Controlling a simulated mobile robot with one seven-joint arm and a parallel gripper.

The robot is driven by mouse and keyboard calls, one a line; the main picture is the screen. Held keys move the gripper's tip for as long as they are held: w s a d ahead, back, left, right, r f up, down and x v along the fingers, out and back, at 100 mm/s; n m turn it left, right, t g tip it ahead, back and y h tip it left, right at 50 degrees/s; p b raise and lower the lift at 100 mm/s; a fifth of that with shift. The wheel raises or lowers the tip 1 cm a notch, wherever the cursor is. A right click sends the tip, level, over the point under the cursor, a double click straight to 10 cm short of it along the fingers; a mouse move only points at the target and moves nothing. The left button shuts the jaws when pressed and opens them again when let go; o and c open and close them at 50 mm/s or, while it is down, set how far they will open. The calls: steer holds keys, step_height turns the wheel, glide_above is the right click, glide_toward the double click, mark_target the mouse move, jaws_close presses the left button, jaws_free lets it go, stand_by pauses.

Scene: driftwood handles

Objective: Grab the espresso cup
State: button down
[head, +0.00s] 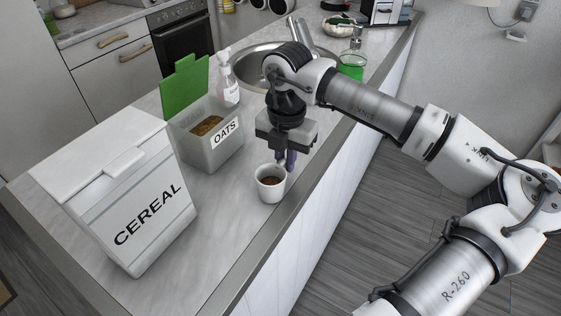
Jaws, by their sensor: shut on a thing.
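The espresso cup (270,190) is small and white with dark coffee inside. It is upright at the counter's right edge in the head view; I cannot tell whether it touches the counter. My gripper (286,160) points down at the cup's far right side and is shut on the cup, seemingly at its rim. The exact contact of the fingers is partly hidden by the cup and the gripper body.
A white CEREAL container (135,205) stands at the left. An OATS container (207,140) with its green lid open is behind the cup. The counter (225,225) is clear in front.

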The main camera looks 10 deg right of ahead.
steer(key=shift+r, duration=0.15)
step_height(320, 180, up, 18)
steer(key=b, duration=0.2)
steer(key=shift+f+b, duration=0.25)
steer(key=shift+b, duration=0.1)
stand_by(0.4)
